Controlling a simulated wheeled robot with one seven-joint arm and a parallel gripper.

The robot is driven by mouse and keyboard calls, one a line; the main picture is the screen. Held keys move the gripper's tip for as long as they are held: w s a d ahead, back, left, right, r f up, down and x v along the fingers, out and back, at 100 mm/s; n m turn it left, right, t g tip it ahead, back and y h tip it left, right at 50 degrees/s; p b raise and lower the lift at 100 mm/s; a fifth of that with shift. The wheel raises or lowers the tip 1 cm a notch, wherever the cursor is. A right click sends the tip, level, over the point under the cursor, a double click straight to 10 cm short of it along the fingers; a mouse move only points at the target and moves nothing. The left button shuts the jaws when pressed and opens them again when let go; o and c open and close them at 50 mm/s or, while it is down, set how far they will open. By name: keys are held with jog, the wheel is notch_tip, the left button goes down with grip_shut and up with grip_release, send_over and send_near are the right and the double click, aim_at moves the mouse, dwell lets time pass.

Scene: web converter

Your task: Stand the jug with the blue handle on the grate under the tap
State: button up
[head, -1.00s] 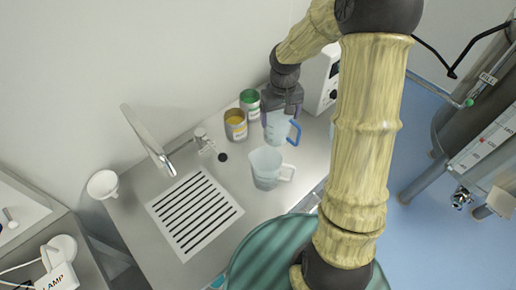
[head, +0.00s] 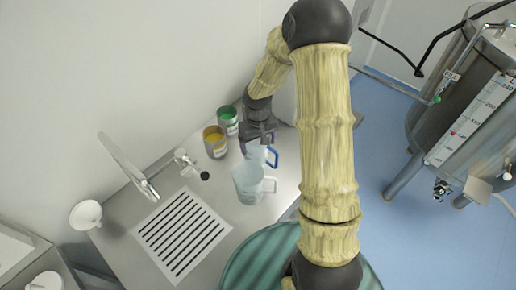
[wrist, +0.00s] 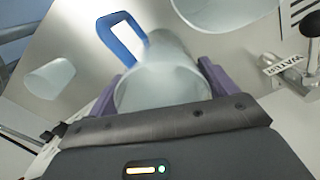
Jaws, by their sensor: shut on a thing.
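The jug with the blue handle (head: 257,153) is translucent and pale. My gripper (head: 258,138) is shut on it; in the wrist view the purple fingers (wrist: 165,82) sit on both sides of the jug (wrist: 165,85), its blue handle (wrist: 122,38) pointing away. In the head view the jug is right of the grate, partly behind a second jug. The slotted grate (head: 180,235) is bare, set in the steel counter at lower left. The tap (head: 125,163) has a long spout reaching toward the grate's back edge.
A translucent jug with a pale handle (head: 248,186) stands between the held jug and the grate. A small valve (head: 186,160) is right of the tap; a white funnel (head: 86,214) is left. A frosted cup (wrist: 50,78) shows in the wrist view.

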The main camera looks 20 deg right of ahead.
jog(key=shift+f+p, duration=0.35)
jog(key=shift+f, duration=1.35)
jog(key=shift+f, duration=0.2)
jog(key=o, duration=1.1)
jog(key=shift+o, duration=0.2)
jog(key=shift+r, duration=0.1)
notch_tip(320, 180, up, 12)
jog(key=b, duration=0.2)
jog(key=shift+s+r, duration=0.15)
jog(key=shift+s, duration=0.05)
